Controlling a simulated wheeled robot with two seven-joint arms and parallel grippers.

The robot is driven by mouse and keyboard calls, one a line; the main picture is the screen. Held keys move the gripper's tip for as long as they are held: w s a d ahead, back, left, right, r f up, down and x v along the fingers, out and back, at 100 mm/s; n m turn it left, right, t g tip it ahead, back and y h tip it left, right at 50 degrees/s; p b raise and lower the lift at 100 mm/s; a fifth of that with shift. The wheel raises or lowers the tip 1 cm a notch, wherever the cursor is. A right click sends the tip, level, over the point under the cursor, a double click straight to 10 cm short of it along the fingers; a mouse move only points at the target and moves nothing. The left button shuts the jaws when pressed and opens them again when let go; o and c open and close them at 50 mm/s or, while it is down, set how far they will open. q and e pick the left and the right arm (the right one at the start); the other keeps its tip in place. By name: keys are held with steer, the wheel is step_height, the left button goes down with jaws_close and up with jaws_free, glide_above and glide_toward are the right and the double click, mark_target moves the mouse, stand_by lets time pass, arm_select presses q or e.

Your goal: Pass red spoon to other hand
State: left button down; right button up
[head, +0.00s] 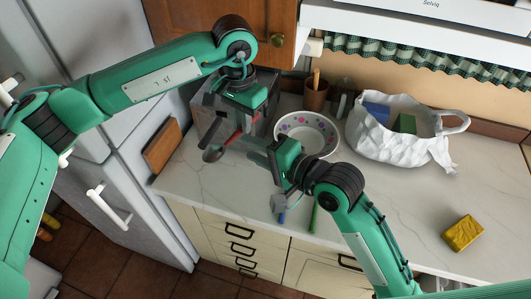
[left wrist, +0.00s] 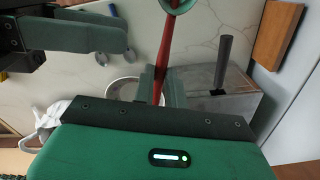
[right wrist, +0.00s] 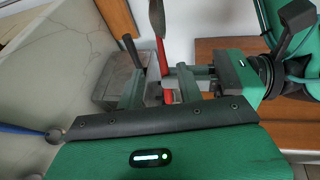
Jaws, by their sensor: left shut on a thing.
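The red spoon (head: 233,137) is tilted above the counter, its dark bowl (head: 213,155) at the lower left in the head view. My left gripper (head: 243,123) points down and is shut on the handle. In the left wrist view the red handle (left wrist: 166,45) runs up from between the left fingers (left wrist: 160,88). My right gripper (head: 254,147) reaches in from the lower right, close to the spoon. In the right wrist view its fingers (right wrist: 158,90) are apart, and the spoon (right wrist: 158,30) shows in line with the gap. I cannot tell whether they touch the spoon.
A patterned bowl (head: 325,152) stands behind my right gripper. A grey metal box (head: 205,108) is behind the spoon. A brown cup (head: 316,96), a white bag (head: 385,140) and a yellow sponge (head: 462,233) are on the counter. The counter's right part is mostly clear.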

mark_target(234, 136)
steer(key=x, duration=0.9)
steer(key=shift+f, duration=0.1)
steer(key=shift+c, duration=0.3)
jaws_close()
arm_select(q)
steer(key=c, duration=1.3)
jaws_free()
steer(key=shift+c, duration=0.2)
steer(key=shift+r, duration=0.1)
